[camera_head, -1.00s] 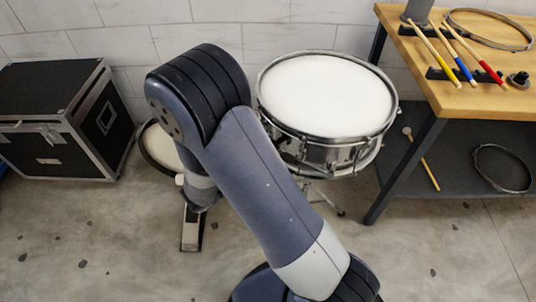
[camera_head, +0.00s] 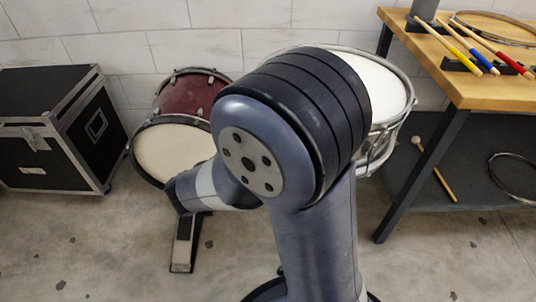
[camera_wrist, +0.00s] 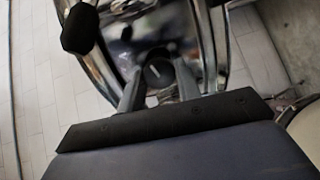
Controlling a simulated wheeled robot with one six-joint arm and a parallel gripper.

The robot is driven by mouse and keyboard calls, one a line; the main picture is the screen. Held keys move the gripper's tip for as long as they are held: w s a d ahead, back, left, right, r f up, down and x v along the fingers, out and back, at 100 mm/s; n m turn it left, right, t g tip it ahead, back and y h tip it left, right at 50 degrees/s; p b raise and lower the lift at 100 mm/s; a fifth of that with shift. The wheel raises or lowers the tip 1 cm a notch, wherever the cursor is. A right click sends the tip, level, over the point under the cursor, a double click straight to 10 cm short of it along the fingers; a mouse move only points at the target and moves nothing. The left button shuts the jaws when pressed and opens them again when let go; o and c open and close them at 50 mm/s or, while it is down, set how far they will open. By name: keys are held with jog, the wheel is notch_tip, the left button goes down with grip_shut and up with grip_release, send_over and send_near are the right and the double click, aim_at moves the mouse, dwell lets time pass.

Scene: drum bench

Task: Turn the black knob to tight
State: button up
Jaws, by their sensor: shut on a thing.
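In the wrist view, the black knob (camera_wrist: 157,72) is round, with a pale line on its face. It sits against the shiny shell of a chrome snare drum (camera_wrist: 117,52). The two grey fingers of my gripper (camera_wrist: 159,75) stand on either side of the knob and are shut on it. In the head view, the snare drum (camera_head: 390,88) is at the back, partly hidden behind my arm. The knob and my gripper are hidden there. I cannot read any tight mark.
A dark rounded piece (camera_wrist: 80,28) sticks out left of the knob. A red bass drum (camera_head: 190,92) with a pedal (camera_head: 184,245) stands left of my arm. A black case (camera_head: 60,130) is far left. A wooden bench (camera_head: 490,90) with drumsticks stands right.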

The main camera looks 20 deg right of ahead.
jog(key=shift+s+f+m+t+b, duration=0.1)
jog(key=shift+m+t+b, duration=0.2)
jog(key=shift+m+b, duration=2.7)
jog(key=shift+b, duration=0.35)
jog(key=o, duration=0.9)
jog(key=shift+o, duration=0.2)
jog(key=p+v, duration=0.3)
jog(key=v, duration=0.7)
jog(key=shift+s+a+r, duration=0.25)
jog(key=shift+a, duration=0.05)
